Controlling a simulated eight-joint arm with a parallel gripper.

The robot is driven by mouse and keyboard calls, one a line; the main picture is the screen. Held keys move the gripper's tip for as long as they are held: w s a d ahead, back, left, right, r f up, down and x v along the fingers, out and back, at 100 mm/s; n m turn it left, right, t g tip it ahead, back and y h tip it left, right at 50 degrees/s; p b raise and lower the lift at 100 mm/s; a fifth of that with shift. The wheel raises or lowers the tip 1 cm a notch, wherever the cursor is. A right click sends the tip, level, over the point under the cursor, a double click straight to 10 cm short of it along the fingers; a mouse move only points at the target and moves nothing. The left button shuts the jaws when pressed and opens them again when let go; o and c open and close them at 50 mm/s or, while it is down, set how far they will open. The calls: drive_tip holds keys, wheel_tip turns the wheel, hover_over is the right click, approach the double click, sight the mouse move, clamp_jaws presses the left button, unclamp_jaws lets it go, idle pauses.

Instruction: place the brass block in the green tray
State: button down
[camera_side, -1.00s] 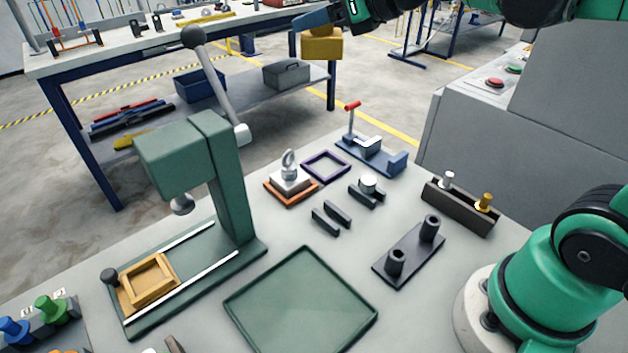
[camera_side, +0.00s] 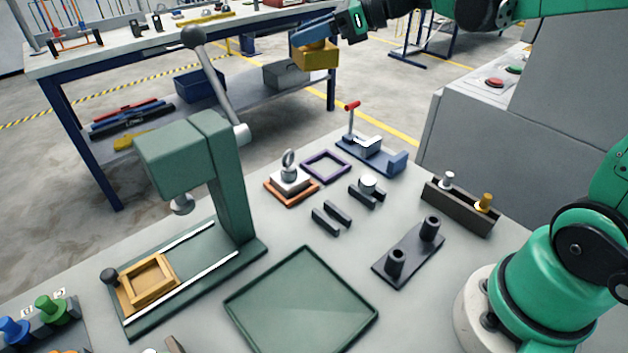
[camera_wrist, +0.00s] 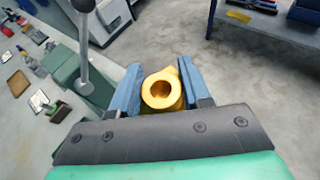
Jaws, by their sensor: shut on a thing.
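The brass block (camera_side: 316,58) is held high above the bench, at the top of the side view. My gripper (camera_side: 318,42), with blue fingers, is shut on it. In the wrist view the block (camera_wrist: 162,90) shows a round hole and sits between the two blue fingers of my gripper (camera_wrist: 158,88). The green tray (camera_side: 300,300) lies flat and empty on the bench at the lower middle of the side view. The block is far above and behind the tray in that picture.
A green press (camera_side: 225,180) with a tall lever stands left of the tray. A black plate with two posts (camera_side: 410,252), a dark rack with two pegs (camera_side: 460,205) and a blue toggle clamp (camera_side: 372,155) stand to the right and behind. A purple frame (camera_side: 325,166) lies near.

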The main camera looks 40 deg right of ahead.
sight(325, 46)
drive_tip(key=shift+w+d+f+n+g+y, duration=0.25)
drive_tip(key=shift+d+f+n+g+y, duration=0.5)
drive_tip(key=shift+n+g+y, duration=0.35)
drive_tip(key=shift+s+d+f+n+g+y, duration=0.15)
drive_tip(key=shift+d+f+n+g+y, duration=0.2)
drive_tip(key=shift+n+g, duration=0.2)
drive_tip(key=shift+s+d+f+n+g+y, duration=0.15)
drive_tip(key=shift+d+f+n+g+y, duration=0.2)
drive_tip(key=shift+n, duration=0.3)
wheel_tip(325, 46, down, 19)
drive_tip(key=shift+f, duration=0.15)
drive_tip(key=shift+c, duration=2.1)
unclamp_jaws()
drive_tip(key=shift+f, duration=0.15)
